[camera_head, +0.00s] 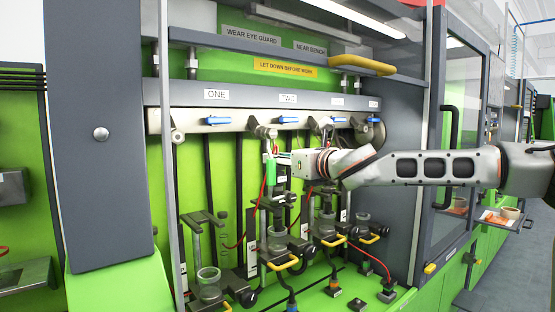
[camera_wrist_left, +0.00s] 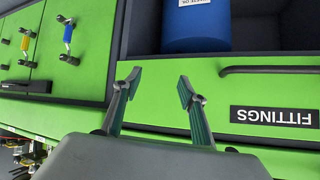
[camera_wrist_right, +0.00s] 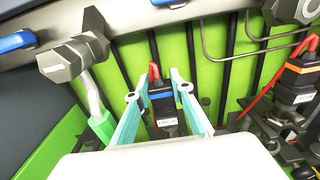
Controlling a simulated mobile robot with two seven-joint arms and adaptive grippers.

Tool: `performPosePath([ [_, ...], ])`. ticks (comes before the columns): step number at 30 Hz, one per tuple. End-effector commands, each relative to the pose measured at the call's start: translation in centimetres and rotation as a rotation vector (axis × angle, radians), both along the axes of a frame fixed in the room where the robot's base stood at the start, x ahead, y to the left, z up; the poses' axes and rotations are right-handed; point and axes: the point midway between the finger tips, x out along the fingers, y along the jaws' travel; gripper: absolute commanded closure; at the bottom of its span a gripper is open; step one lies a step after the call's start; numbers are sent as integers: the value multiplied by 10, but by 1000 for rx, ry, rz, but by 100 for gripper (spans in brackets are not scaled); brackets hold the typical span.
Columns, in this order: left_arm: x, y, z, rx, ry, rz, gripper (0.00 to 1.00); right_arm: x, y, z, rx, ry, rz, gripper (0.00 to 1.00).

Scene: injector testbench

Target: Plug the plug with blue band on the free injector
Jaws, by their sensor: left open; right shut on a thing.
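My right gripper (camera_wrist_right: 160,90) is shut on the black plug with the blue band (camera_wrist_right: 163,96), in the middle of the right wrist view. A red cable leaves the top of this plug. In the head view my right gripper (camera_head: 281,166) is in front of the bench, and I cannot make out the plug there. A green cylinder (camera_wrist_right: 101,127) hangs from a metal fitting left of the gripper; I cannot tell whether it is the free injector. My left gripper (camera_wrist_left: 159,81) is open and empty, facing a green cabinet; the head view does not show it.
A black plug with an orange band (camera_wrist_right: 300,68) is right of my right gripper. Several clamp stands with clear cups (camera_head: 208,284) and yellow handles (camera_head: 283,263) stand below. A rail with blue valve handles (camera_head: 217,120) crosses above. A blue drum (camera_wrist_left: 195,27) stands in the cabinet.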

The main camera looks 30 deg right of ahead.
Motion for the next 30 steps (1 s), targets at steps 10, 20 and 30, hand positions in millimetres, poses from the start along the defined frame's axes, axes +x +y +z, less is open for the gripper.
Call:
performPosePath([
  [10,0,0,0,0,-1,0,58,0,0,-1,0,-1,0,99],
  [20,1,0,1,-1,-2,0,58,0,0,-1,1,-1,0,58],
  [30,0,0,0,2,0,-1,58,0,0,0,1,0,0,58],
])
